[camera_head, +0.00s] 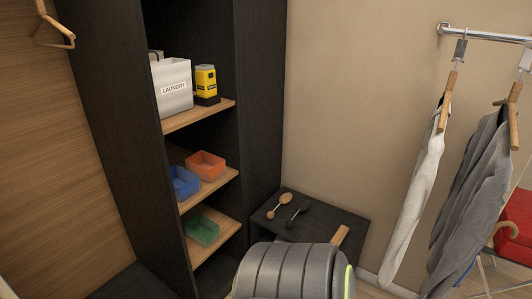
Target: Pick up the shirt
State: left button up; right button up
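A pale, light-coloured shirt (418,200) hangs on a wooden hanger (447,100) from the metal rail (490,37) at the upper right. A darker grey garment (478,190) hangs to its right on another wooden hanger (512,108). The two hang side by side, seen nearly edge-on, and the grey one's lower end runs toward the bottom of the picture. I cannot tell which one the task means. Neither of my grippers shows in this view.
A dark open shelf unit holds a white laundry box (172,88), a yellow-black container (205,82) and orange (205,165), blue (183,183) and green (202,229) trays. A ribbed grey object (290,272) fills the bottom middle. A red item (516,225) stands far right.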

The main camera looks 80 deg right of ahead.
aim_at(421, 184)
jog(key=k+z, duration=0.45)
jog(key=k, duration=0.2)
jog(key=z, duration=2.95)
jog(key=i+j+z, duration=0.15)
jog(key=j+z, duration=0.15)
jog(key=i+j+z, duration=0.1)
jog(key=j+z, duration=0.2)
jog(key=j, duration=0.25)
jog(key=j+z, duration=0.25)
jog(key=j, duration=0.2)
